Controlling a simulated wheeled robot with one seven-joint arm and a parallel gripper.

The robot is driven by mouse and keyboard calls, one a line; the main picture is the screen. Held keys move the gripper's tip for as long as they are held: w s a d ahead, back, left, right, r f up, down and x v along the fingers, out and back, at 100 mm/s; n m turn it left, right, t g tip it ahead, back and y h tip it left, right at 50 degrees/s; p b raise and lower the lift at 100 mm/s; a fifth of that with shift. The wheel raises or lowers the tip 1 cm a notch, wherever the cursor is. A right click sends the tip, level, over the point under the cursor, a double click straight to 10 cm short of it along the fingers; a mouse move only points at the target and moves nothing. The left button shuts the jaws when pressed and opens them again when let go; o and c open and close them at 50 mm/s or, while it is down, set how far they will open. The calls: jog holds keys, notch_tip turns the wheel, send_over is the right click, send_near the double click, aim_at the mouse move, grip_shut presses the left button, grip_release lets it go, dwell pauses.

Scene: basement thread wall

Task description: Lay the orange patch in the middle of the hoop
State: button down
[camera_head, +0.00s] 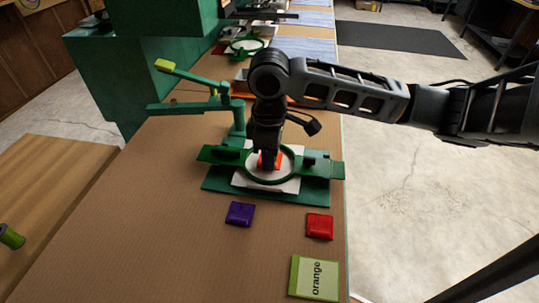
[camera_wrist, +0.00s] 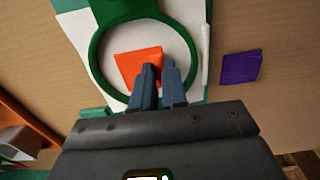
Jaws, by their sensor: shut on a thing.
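The orange patch (camera_wrist: 138,65) is inside the green ring of the hoop (camera_wrist: 97,45) in the wrist view, over the white cloth. My gripper (camera_wrist: 160,75) has its fingers close together at the patch's edge, shut on it. In the head view my gripper (camera_head: 268,165) points down into the hoop (camera_head: 247,172), and a strip of the orange patch (camera_head: 277,160) shows beside the fingers. Whether the patch touches the cloth cannot be told. The fingers hide part of it.
A purple patch (camera_head: 240,213) and a red patch (camera_head: 319,226) lie in front of the hoop. A green card reading "orange" (camera_head: 314,279) lies nearer. A green post with arms (camera_head: 236,115) stands behind the hoop at left. The brown bench is clear at front left.

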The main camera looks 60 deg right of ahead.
jog(key=shift+f+b, duration=0.3)
jog(key=shift+f, duration=0.25)
jog(key=c, duration=1.1)
grip_release()
notch_tip(320, 180, up, 7)
jog(key=p, duration=0.6)
jog(key=shift+r, duration=0.15)
